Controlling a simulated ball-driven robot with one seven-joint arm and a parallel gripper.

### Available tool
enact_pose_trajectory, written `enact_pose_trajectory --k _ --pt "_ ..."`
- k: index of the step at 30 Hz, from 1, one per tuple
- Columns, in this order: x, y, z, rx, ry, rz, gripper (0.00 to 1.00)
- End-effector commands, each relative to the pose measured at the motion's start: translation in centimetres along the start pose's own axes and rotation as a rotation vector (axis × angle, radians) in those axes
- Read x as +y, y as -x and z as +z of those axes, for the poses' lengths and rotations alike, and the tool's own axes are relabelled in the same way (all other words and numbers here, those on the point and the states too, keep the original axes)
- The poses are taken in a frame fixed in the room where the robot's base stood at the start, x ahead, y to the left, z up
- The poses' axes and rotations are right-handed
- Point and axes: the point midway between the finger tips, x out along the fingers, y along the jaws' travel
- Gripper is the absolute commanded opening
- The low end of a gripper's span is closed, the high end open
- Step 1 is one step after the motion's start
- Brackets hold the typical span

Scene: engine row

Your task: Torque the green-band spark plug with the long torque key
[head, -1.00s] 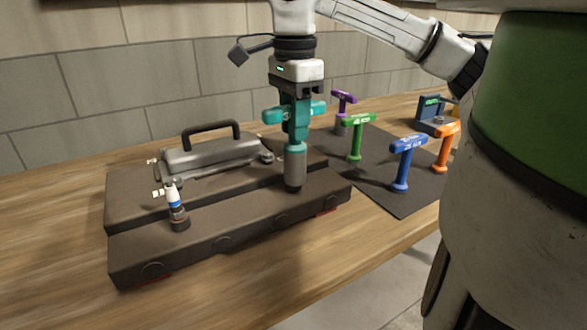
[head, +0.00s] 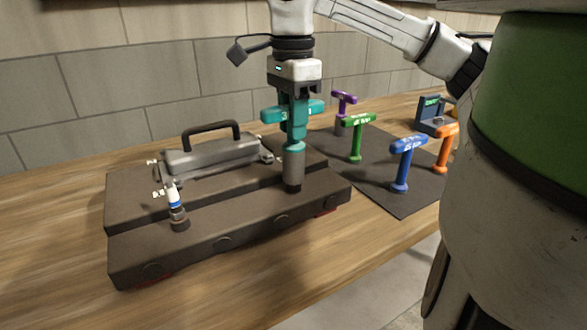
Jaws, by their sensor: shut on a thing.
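My gripper (head: 296,91) is shut on the crossbar of a teal T-handled torque key (head: 294,147), held upright. The key's grey lower end (head: 293,177) stands over the right part of the dark engine block's (head: 245,218) front ledge. No spark plug shows there, and I cannot tell how the key's end meets what is under it. A white spark plug with a blue band (head: 175,201) stands in a dark seat on the left of the same ledge. No green band is visible.
A dark mat (head: 385,178) on the wooden bench holds T-handled keys in purple (head: 344,98), green (head: 357,134), blue (head: 404,160) and orange (head: 442,148). A dark blue device (head: 431,113) stands behind. A grey cover with a black handle (head: 211,135) sits on the block.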

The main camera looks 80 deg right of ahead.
Motion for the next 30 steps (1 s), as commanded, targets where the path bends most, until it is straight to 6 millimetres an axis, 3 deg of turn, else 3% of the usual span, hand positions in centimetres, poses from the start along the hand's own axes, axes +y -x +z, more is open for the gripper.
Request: enact_pose_trajectory --k 30 --pt "0.0 8.4 0.0 0.0 0.0 -0.001 0.0"
